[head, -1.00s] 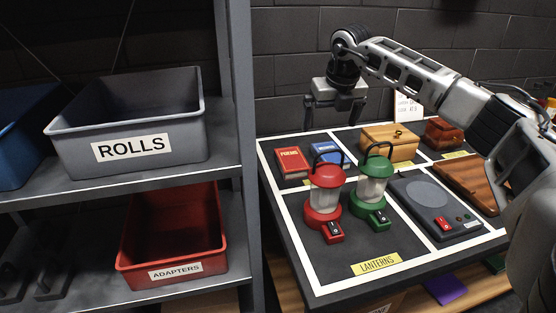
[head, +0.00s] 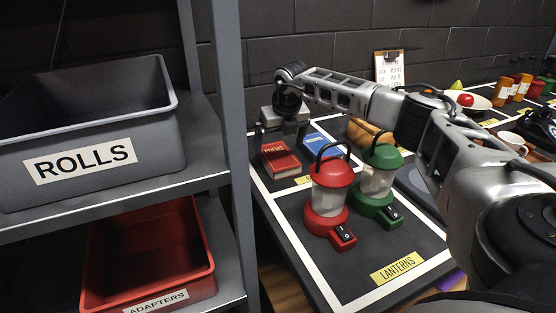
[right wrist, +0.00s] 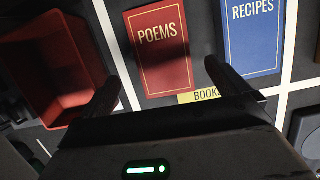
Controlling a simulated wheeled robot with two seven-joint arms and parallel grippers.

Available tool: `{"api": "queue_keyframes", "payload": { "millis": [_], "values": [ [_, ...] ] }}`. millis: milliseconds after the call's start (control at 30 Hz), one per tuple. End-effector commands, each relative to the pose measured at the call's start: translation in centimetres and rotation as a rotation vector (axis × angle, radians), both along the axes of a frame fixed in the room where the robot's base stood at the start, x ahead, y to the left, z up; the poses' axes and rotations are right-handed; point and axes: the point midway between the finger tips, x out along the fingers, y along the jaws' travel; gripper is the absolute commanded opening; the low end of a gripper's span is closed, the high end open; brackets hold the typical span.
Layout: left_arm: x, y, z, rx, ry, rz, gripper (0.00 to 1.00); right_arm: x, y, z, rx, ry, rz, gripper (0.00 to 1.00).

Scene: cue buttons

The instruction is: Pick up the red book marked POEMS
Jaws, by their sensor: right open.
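The red book marked POEMS (head: 279,160) lies flat on the dark table, in the books square at its far left corner. In the right wrist view the red book (right wrist: 160,50) shows its cover between and beyond my fingertips. My right gripper (head: 282,136) is above and behind the book, pointing down. Its two fingers in the right wrist view (right wrist: 162,80) are apart with nothing between them, and a shadow falls on the cover. The blue book marked RECIPES (right wrist: 252,36) lies to the right of the red one. My left gripper is not in view.
A red lantern (head: 329,190) and a green lantern (head: 379,185) stand in front of the books. A grey bin marked ROLLS (head: 90,130) and a red bin marked ADAPTERS (head: 150,260) sit on shelves at left. A shelf post (head: 232,150) stands near the table's left edge.

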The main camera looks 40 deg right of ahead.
Motion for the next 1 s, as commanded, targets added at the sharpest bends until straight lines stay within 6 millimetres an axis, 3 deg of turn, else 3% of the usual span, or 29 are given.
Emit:
{"api": "queue_keyframes", "payload": {
  "millis": [167, 500, 767, 967, 1000],
  "values": [
    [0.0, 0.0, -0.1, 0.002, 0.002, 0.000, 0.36, 0.3, -0.1, -1.1, 0.000, 0.001, 0.001, 1.00],
    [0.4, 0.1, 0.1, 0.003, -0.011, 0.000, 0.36, 1.5, -1.0, -5.3, 0.000, 0.001, -0.001, 1.00],
    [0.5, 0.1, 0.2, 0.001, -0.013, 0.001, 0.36, 1.6, -1.0, -5.6, 0.000, -0.001, 0.000, 1.00],
    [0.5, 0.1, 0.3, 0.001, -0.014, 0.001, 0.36, 1.6, -1.1, -5.5, 0.000, -0.001, 0.000, 0.50],
    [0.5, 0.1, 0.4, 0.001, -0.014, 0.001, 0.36, 1.6, -1.1, -5.5, 0.000, -0.001, 0.000, 0.48]
  ]
}}
